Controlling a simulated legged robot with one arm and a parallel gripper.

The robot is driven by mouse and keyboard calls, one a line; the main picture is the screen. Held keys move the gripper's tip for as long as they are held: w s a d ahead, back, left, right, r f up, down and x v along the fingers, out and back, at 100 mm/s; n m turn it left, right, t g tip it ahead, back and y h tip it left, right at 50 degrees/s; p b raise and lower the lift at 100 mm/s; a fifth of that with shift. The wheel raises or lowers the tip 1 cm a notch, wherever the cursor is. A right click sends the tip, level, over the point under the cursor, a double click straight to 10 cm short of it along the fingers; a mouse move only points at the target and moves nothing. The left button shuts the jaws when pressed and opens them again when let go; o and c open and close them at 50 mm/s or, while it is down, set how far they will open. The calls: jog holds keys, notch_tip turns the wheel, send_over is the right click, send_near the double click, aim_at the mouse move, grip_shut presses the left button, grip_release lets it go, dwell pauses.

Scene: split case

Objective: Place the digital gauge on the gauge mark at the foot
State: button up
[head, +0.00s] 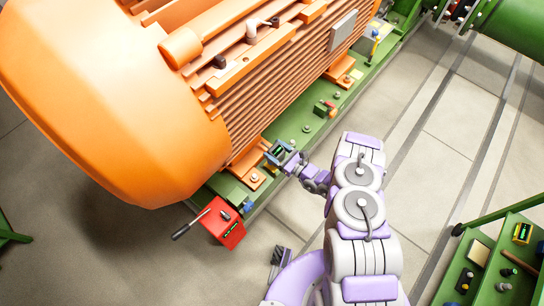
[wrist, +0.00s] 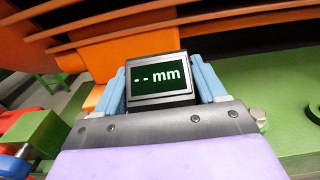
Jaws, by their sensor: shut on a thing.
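The digital gauge (wrist: 158,77) is a dark box with a screen reading "-- mm" in green. My gripper (wrist: 162,85) is shut on it, with one light-blue finger on each side. In the head view the gauge (head: 279,151) shows small at the end of my arm, by the orange motor's near foot (head: 249,175). In the wrist view an orange part of the motor stands right behind the gauge. I cannot tell whether the gauge touches the foot. I cannot make out the gauge mark in either view.
The large orange motor (head: 120,95) sits on a green base rail (head: 312,128). A green tool cart (head: 478,282) stands at lower right. The floor right of the rail is largely clear.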

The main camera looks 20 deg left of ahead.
jog(key=shift+s+a, duration=0.15)
jog(key=shift+a, duration=0.1)
jog(key=f+b, duration=0.1)
jog(key=f, duration=0.1)
jog(key=a+f, duration=0.1)
jog(key=shift+s+f+b, duration=0.15)
jog(key=shift+f+b, duration=0.2)
jog(key=shift+f, duration=0.05)
jog(key=shift+r, duration=0.1)
jog(key=o, duration=1.2)
jog(key=shift+d, duration=0.15)
jog(key=p+v, duration=0.2)
jog(key=v, duration=1)
jog(key=shift+p, duration=0.4)
